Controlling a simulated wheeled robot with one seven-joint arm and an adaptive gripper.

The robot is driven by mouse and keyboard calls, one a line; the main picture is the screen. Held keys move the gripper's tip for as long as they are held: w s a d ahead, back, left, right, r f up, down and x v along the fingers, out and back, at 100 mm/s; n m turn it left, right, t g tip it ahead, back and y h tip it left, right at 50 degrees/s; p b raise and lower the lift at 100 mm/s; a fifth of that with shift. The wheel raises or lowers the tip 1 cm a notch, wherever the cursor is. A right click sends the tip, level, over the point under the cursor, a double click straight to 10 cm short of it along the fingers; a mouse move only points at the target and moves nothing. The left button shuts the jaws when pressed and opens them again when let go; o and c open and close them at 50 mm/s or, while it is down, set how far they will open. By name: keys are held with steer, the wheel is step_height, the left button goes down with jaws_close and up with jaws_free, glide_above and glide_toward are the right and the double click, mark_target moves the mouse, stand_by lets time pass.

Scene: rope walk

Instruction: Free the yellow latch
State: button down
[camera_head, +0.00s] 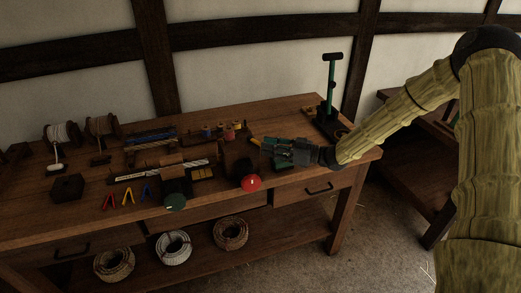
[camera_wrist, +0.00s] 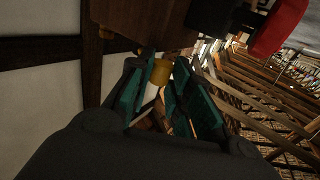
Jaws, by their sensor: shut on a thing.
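The yellow latch (camera_head: 256,141) shows as a small yellow piece at the right side of a dark brown wooden block (camera_head: 238,155) on the bench. In the wrist view the latch is a short yellow rounded piece (camera_wrist: 162,73) just below the block's wooden face (camera_wrist: 150,22). My gripper (camera_head: 268,146) reaches in from the right, low over the bench. Its green-padded fingers (camera_wrist: 164,96) are shut on the latch, one on each side. The fingers hide part of the latch, and I cannot tell how it is joined to the block.
A red round knob (camera_head: 250,183) sits at the block's front, and a green one (camera_head: 175,202) is farther left. A green post (camera_head: 331,85) stands behind my gripper. The bench's right front corner is clear.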

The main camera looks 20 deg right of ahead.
steer(key=shift+w+r, duration=0.1)
steer(key=shift+d, duration=0.1)
steer(key=c, duration=1.3)
jaws_free()
steer(key=shift+d, duration=0.1)
steer(key=v, duration=1.2)
steer(key=shift+d, duration=0.15)
